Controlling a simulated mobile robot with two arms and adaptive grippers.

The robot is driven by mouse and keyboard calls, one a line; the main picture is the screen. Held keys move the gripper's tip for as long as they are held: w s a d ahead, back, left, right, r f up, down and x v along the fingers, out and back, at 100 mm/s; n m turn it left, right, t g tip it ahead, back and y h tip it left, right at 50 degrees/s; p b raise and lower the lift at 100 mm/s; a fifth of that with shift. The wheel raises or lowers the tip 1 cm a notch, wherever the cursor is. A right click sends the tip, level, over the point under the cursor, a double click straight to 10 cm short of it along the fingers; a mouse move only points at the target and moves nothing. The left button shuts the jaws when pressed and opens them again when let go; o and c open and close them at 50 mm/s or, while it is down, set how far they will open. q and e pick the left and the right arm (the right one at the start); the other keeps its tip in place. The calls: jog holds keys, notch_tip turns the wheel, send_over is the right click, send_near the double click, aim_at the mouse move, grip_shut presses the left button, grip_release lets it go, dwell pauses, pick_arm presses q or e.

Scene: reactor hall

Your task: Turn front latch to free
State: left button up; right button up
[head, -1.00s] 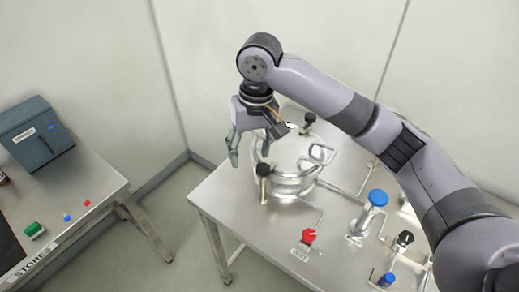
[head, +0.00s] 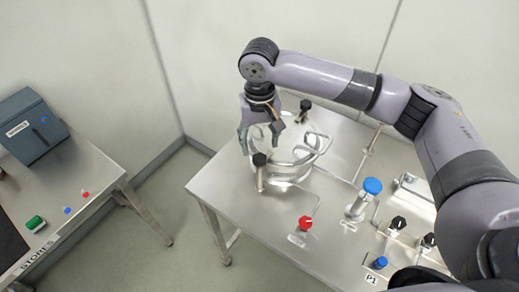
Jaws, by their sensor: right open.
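The front latch (head: 260,171) is a post with a black knob at the near left side of the round metal vessel (head: 290,172). A second black-knobbed latch (head: 305,106) stands at the vessel's back. My right gripper (head: 261,148) hangs pointing down over the vessel's left part, just above and behind the front latch in the picture. Its fingers are spread and hold nothing. I cannot tell how far its fingertips are from the knob. My left gripper is out of view.
A red knob (head: 305,223), a blue-topped valve (head: 369,191), black knobs (head: 398,223) and a small blue knob (head: 380,262) stand on the steel table (head: 225,188). A separate stores table (head: 88,165) at left carries a grey-blue box (head: 35,125). Floor lies between the tables.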

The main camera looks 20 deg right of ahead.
aim_at(260, 157)
jog(key=shift+f+p, duration=0.5)
jog(key=shift+f, duration=2.3)
jog(key=shift+c, duration=0.3)
jog(key=c, duration=1.1)
